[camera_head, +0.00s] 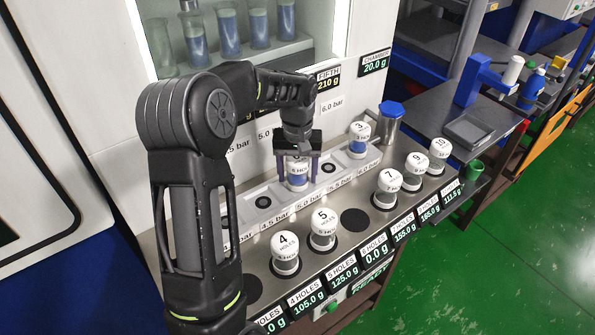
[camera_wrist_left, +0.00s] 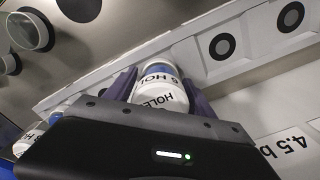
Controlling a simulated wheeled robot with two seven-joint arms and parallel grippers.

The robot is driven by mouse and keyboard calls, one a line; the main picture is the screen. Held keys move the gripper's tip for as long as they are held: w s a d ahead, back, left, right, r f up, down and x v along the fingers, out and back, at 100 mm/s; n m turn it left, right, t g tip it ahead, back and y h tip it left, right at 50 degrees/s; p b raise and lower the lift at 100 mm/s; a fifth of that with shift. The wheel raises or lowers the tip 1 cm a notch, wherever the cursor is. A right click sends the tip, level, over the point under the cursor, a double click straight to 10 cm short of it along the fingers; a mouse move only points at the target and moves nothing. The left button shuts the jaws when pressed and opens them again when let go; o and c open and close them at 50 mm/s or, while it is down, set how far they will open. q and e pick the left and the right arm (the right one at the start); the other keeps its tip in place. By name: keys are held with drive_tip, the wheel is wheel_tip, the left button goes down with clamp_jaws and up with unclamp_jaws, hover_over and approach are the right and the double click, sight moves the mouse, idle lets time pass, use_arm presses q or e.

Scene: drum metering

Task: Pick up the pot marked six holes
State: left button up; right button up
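The pot marked six holes (camera_head: 298,172) has a white lid and a blue body and stands in the pale dock strip along the machine front. It also shows in the left wrist view (camera_wrist_left: 163,92), its lettering partly cut off. My left gripper (camera_head: 298,162) is over it, one dark purple finger on each side. The fingers look open, with narrow gaps beside the pot; any contact is hard to make out. My right gripper is in neither view.
Pots four (camera_head: 285,253), five (camera_head: 323,228), seven (camera_head: 387,188), nine (camera_head: 415,165) and ten (camera_head: 438,159) stand on the front shelf. The round six-holes spot (camera_head: 355,220) is empty and its display reads 0.0 g. Pot three (camera_head: 358,139) stands in the dock strip to the right.

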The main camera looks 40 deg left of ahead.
sight(298, 158)
use_arm(q)
clamp_jaws()
idle(0.5)
drive_tip(key=shift+r, duration=0.1)
wheel_tip(298, 158, up, 6)
drive_tip(key=p, duration=0.4)
drive_tip(key=shift+r+b, duration=0.3)
drive_tip(key=shift+r, duration=1.65)
